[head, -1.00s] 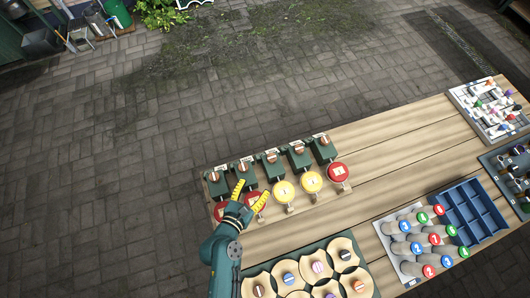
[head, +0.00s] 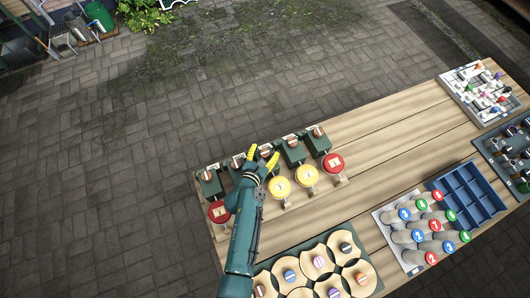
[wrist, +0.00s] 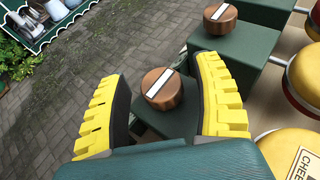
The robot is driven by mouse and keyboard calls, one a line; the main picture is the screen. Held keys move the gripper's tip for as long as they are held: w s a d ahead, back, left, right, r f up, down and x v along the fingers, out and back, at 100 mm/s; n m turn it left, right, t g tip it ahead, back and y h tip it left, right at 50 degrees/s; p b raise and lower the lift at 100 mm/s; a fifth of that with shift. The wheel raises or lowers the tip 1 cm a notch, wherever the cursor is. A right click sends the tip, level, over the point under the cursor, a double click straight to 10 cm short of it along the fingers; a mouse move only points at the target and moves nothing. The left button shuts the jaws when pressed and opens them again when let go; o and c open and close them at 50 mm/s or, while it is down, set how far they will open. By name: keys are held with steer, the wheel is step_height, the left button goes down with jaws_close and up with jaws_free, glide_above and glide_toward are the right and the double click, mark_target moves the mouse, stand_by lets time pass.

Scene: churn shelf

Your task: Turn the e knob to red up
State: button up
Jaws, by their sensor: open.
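A row of dark green boxes with copper knobs stands along the table's back edge, with discs in front. The middle knob (head: 265,153) shows between my gripper's fingers, and also in the wrist view (wrist: 161,90), with a white bar on its top slanting up to the right. My gripper (head: 263,155) is open, its yellow fingers on either side of that knob, with a visible gap to each. Red discs (head: 218,212) and yellow discs (head: 307,175) sit before the knobs. Letters on the boxes are too small to read, so I cannot tell which knob is e.
A neighbouring knob (wrist: 220,18) stands close beyond the right finger. Paving (head: 120,170) lies open behind the table.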

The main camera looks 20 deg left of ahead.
steer(key=shift+c, duration=0.4)
steer(key=c, duration=1.1)
steer(key=shift+c, duration=0.2)
